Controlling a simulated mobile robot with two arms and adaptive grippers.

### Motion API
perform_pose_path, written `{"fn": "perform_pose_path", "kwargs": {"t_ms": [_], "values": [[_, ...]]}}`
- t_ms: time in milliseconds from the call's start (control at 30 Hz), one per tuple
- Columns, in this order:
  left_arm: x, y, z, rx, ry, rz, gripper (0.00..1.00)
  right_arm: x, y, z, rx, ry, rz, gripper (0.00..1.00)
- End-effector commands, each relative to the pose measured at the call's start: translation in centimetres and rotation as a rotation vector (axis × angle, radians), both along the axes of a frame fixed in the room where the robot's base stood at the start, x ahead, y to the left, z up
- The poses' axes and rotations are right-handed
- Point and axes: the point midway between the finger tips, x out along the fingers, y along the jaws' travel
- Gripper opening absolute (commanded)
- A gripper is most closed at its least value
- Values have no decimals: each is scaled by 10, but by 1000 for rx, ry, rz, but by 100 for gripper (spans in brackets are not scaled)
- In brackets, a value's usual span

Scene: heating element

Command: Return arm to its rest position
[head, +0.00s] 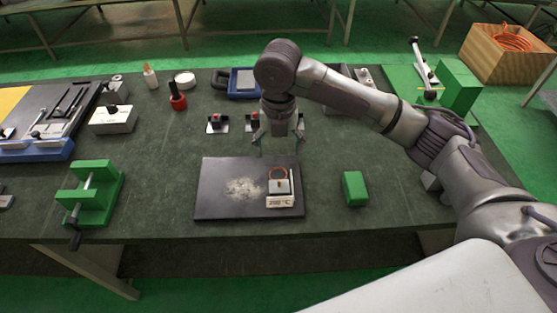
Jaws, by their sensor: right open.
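My right arm (360,105) comes in from the right and reaches out over the workbench. Its gripper (278,148) points down with its fingers apart, above the far right part of a dark plate (222,208). Nothing shows between the fingers. On the plate, near its right side, sits a small heating element (279,184) with an orange-red ring and a label at its front that seems to read a temperature. The gripper appears apart from it. My left gripper is not in view.
A green block (354,188) lies right of the plate. A green clamp (92,193) stands at the left. Small fixtures, a red-based tool (177,97) and a blue tray (244,94) stand behind. A wooden crate (500,57) with orange cable is at the far right.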

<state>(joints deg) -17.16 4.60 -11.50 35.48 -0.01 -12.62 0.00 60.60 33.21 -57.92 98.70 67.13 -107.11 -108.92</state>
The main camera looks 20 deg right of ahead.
Motion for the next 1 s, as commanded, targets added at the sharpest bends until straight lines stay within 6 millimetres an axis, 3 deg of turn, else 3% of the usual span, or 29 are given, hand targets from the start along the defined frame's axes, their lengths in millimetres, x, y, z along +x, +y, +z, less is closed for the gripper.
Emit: {"fn": "perform_pose_path", "kwargs": {"t_ms": [633,733,833,1000], "values": [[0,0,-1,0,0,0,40,-2,2,4,3,1,-6,78],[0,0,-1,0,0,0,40,-10,13,-11,29,-2,-58,78],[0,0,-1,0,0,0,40,-29,35,-38,87,-10,-191,78],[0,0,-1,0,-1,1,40,-72,74,-82,250,-8,-607,78]]}}
